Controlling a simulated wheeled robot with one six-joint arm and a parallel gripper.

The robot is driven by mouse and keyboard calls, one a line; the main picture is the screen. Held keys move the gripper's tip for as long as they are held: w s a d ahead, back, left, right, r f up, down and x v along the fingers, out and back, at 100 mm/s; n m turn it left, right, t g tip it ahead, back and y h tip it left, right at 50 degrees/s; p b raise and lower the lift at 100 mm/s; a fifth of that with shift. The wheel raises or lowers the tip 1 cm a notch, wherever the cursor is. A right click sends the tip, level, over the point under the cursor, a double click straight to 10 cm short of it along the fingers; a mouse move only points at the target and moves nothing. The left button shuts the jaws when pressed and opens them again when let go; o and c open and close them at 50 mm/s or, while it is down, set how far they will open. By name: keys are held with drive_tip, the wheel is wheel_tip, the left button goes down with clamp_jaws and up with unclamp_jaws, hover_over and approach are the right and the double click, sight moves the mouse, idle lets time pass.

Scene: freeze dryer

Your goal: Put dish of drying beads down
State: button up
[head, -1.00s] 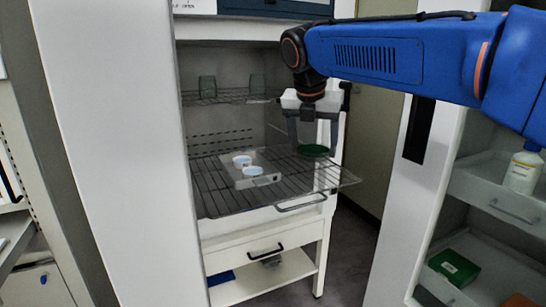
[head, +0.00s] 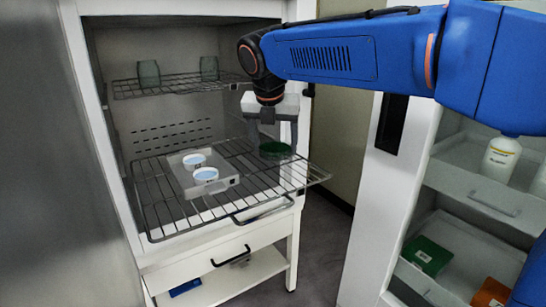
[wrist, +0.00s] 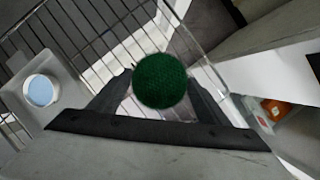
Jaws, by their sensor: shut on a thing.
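The dish of drying beads (head: 275,150) is a round dish filled with dark green beads. It also shows in the wrist view (wrist: 160,81), between my two fingers. My gripper (head: 273,143) points down and is shut on the dish, over the right part of the pulled-out wire shelf (head: 160,216). I cannot tell whether the dish touches the shelf bars. The shelf bars also show below and beside the dish in the wrist view (wrist: 92,45).
A white tray (head: 222,186) with two blue-topped round dishes (head: 205,174) sits on the same shelf, left of my gripper. Two grey-green beakers (head: 149,74) stand on the upper shelf. A white cabinet with bottles (head: 501,158) and boxes stands at the right.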

sight(275, 157)
drive_tip(key=shift+f, duration=1.9)
drive_tip(key=shift+f, duration=0.1)
drive_tip(key=o, duration=1.1)
drive_tip(key=v, duration=1.2)
